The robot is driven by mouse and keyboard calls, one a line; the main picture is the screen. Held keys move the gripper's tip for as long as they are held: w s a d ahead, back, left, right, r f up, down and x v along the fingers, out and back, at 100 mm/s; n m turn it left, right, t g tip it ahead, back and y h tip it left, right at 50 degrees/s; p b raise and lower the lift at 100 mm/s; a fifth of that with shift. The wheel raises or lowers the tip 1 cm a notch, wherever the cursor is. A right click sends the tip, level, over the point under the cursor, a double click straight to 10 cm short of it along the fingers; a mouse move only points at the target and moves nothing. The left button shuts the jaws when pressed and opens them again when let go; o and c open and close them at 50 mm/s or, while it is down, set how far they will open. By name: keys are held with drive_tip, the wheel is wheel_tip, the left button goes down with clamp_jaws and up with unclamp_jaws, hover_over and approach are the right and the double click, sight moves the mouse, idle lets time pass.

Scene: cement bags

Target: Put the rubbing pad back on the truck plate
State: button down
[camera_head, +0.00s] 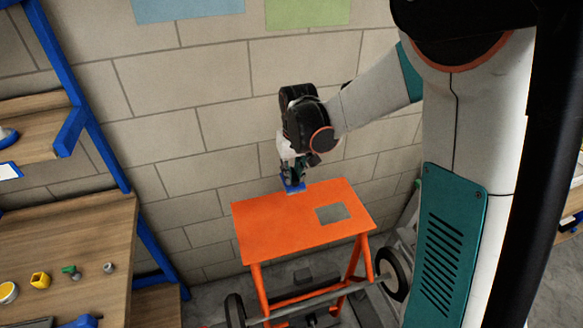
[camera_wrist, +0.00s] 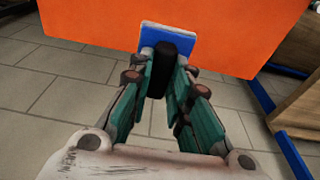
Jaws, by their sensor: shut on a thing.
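The rubbing pad, a blue plate (camera_head: 294,188) with a black handle, is at the far edge of the orange tabletop (camera_head: 275,230). In the wrist view its blue plate (camera_wrist: 169,37) overlaps the orange top's edge. My gripper (camera_head: 292,177) is shut on the black handle (camera_wrist: 158,62), with a finger on each side in the wrist view. I cannot tell whether the pad touches the orange top. A wheeled truck with an axle (camera_head: 315,304) stands low around the table legs.
A grey square (camera_head: 332,213) lies on the orange top's right part; the rest is clear. Truck wheels (camera_head: 392,273) stand near the orange legs. A wooden bench (camera_head: 75,238) with small items is at left. A block wall (camera_head: 195,115) stands close behind.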

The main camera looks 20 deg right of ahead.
sight(293, 175)
drive_tip(key=shift+w+f+b, duration=0.1)
drive_tip(key=shift+f+b, duration=1.5)
drive_tip(key=shift+f, duration=1)
drive_tip(key=shift+f+b, duration=0.35)
drive_tip(key=shift+f, duration=0.05)
drive_tip(key=c, duration=1.4)
unclamp_jaws()
drive_tip(key=shift+r+p, duration=0.85)
drive_tip(key=shift+r, duration=0.65)
drive_tip(key=shift+r, duration=0.1)
drive_tip(key=shift+r+p, duration=1.25)
drive_tip(key=shift+r, duration=0.7)
